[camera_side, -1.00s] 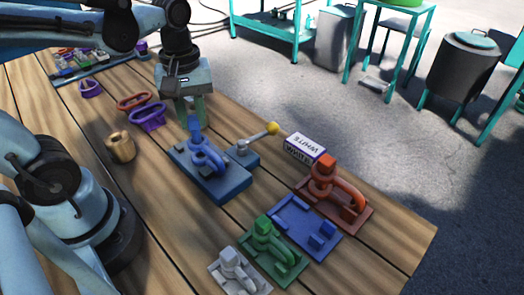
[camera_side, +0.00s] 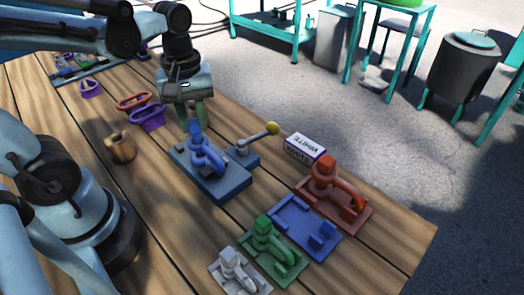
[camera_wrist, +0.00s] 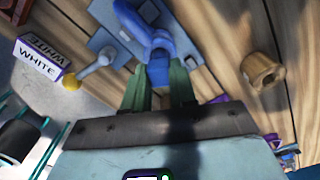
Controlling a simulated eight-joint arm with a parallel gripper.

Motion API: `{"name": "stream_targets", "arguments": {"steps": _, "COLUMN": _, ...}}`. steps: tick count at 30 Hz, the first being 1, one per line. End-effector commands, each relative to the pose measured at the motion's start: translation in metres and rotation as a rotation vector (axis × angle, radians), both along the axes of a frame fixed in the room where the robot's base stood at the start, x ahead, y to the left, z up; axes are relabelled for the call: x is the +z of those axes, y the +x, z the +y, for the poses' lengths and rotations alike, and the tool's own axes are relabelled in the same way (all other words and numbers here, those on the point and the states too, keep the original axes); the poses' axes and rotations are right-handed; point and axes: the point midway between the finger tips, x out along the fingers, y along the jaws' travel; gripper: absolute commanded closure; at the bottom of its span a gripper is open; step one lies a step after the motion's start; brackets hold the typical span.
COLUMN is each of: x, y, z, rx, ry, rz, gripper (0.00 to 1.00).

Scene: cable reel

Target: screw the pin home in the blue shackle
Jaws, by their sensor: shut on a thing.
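The blue shackle (camera_side: 209,157) stands on a blue-grey fixture base (camera_side: 222,182) near the middle of the bench. Its blue pin head (camera_side: 195,129) points toward my gripper (camera_side: 196,112). In the wrist view the blue shackle (camera_wrist: 148,30) is at top centre, and the green fingers of my gripper (camera_wrist: 160,88) are shut on the blue pin head (camera_wrist: 159,73). The pin's thread is hidden, so I cannot tell how deep it sits.
A lever with a yellow knob (camera_side: 272,128) sticks up beside the fixture, near a white box (camera_side: 305,148). A brass cylinder (camera_side: 122,147) stands left.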

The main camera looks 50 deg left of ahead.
Motion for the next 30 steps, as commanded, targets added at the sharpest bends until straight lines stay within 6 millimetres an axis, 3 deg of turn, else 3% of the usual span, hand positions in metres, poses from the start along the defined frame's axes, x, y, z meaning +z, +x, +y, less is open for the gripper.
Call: {"name": "stream_targets", "arguments": {"steps": 30, "x": -0.0103, "y": 0.0003, "z": -0.0001, "rx": 0.0, "ry": 0.0, "rz": 0.0, "gripper": 1.0}}
